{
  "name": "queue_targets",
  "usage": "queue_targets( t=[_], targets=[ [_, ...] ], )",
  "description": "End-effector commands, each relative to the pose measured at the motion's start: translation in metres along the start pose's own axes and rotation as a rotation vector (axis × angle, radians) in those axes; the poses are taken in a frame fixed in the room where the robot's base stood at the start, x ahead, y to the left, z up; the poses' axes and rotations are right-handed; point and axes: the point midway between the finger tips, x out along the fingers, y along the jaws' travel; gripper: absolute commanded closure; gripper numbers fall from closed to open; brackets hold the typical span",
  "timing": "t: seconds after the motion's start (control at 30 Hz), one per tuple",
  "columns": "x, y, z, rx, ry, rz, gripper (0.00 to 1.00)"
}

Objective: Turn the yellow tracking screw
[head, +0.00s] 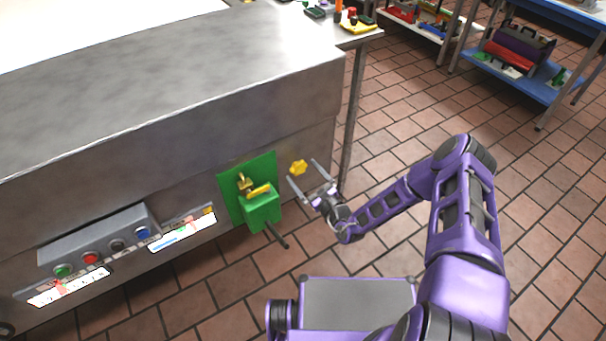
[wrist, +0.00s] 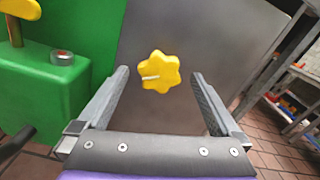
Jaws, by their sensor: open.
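The yellow tracking screw (head: 298,167) is a lobed knob on the side panel of the steel machine, just right of the green box. In the wrist view the screw (wrist: 160,72) faces the camera, with a short white mark on its left side. My gripper (head: 305,176) is open, with its fingers pointing at the panel. In the wrist view the screw appears between and slightly beyond the fingertips of my gripper (wrist: 162,80). No contact with the screw shows, and the remaining distance is hard to tell.
The green box (head: 262,208) with a yellow handle and a dark rod sticks out left of the screw; it also fills the left of the wrist view (wrist: 45,95). A button box (head: 100,243) is further left. Shelves (head: 515,65) stand far right. The tiled floor is open.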

Motion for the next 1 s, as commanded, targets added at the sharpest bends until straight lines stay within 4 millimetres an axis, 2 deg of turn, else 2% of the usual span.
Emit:
queue_targets(
  t=[0.13,0.4,0.87,1.0],
  targets=[
    [0.0081,0.0003,0.0000,0.001,0.000,0.000,0.00],
    [0.0091,0.0001,0.0002,0.001,0.001,0.000,0.00],
    [0.0088,0.0000,0.0001,0.001,0.001,0.000,0.83],
    [0.0087,0.0000,0.0000,0.004,0.001,0.000,0.85]
  ],
)
